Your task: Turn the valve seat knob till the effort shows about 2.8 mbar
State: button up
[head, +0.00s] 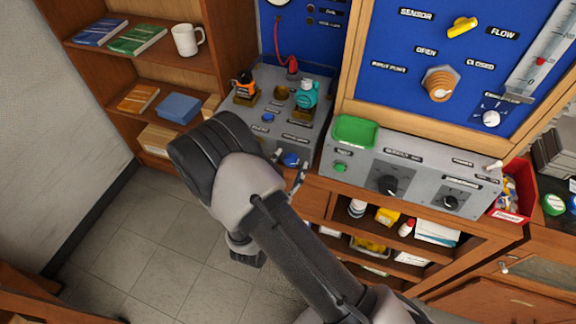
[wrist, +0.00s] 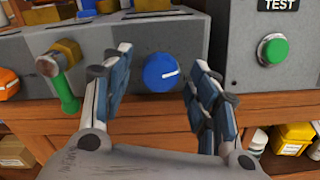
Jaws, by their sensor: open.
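A round blue knob (wrist: 160,72) is on the front face of the grey bench box (wrist: 222,20), with its white pointer line directed right and slightly up. It also shows in the head view (head: 290,159), partly framed by fingers. In the head view, my gripper (head: 290,166) is in front of the box's front edge. I cannot read the knob's label. No effort reading in mbar is legible; a round dial (head: 279,3) is cut off at the top.
A green push button (wrist: 271,50) marked TEST is on the panel to the right. A brass-and-green fitting (wrist: 58,75) stands left of my left finger. Orange and teal parts stand on the box top (head: 262,105). Shelves (head: 375,235) lie below; open floor is left.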

jog(key=v, duration=1.2)
